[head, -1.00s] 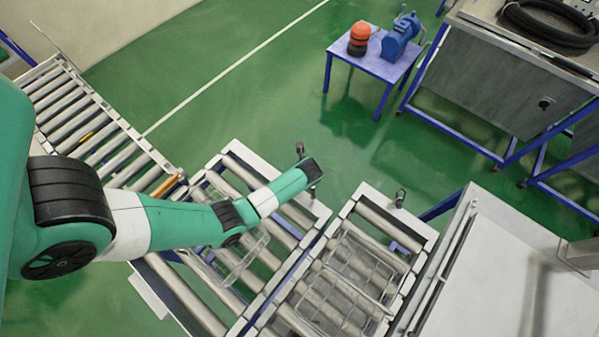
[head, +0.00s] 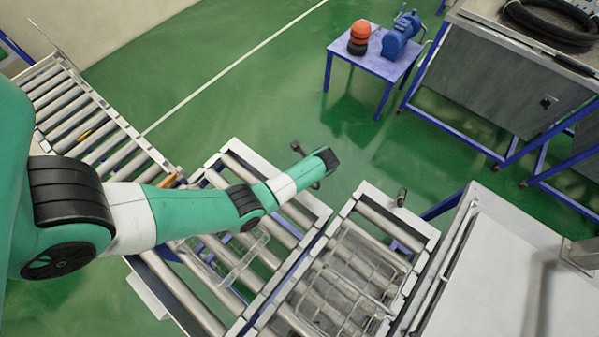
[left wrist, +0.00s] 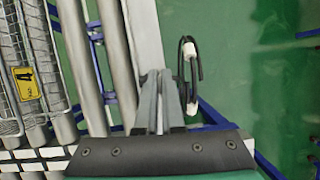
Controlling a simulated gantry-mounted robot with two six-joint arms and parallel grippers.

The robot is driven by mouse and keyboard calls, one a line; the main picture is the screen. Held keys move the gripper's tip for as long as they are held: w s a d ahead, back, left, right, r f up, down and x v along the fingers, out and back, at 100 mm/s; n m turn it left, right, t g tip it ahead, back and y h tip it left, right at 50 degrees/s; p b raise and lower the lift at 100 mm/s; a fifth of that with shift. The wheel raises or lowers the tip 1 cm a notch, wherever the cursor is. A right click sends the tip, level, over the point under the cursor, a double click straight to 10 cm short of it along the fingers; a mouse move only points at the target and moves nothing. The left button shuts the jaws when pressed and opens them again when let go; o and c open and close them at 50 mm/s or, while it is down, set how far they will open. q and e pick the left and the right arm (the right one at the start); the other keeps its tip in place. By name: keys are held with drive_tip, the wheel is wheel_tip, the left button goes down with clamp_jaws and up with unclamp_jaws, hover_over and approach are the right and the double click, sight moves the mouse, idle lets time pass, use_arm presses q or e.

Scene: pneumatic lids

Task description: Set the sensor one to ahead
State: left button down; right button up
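My left arm reaches over the near roller conveyor. Its wrist end (head: 328,160) is beside the conveyor's far end, with the fingers hidden below it. In the left wrist view, my left gripper (left wrist: 159,74) has its grey fingers close together with nothing seen between them. A dark curved sensor bracket with white parts (left wrist: 189,50) stands just right of the fingers, apart from them or touching; I cannot tell. In the head view, a small dark part (head: 297,148) shows beside my wrist, probably this sensor. Another sensor post (head: 401,197) stands at the right conveyor's end. No sensor number is readable.
Wire baskets rest on the left conveyor (head: 240,258) and the right conveyor (head: 350,275). A yellow label (left wrist: 25,84) shows on one basket.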

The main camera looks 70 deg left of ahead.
use_arm(q)
drive_tip(key=shift+n, duration=0.5)
drive_tip(key=c, duration=1)
unclamp_jaws()
drive_tip(key=shift+c, duration=0.2)
drive_tip(key=shift+r, duration=0.1)
drive_tip(key=p+v, duration=0.1)
drive_tip(key=v, duration=1)
drive_tip(key=shift+w+r, duration=0.2)
drive_tip(key=shift+d, duration=0.1)
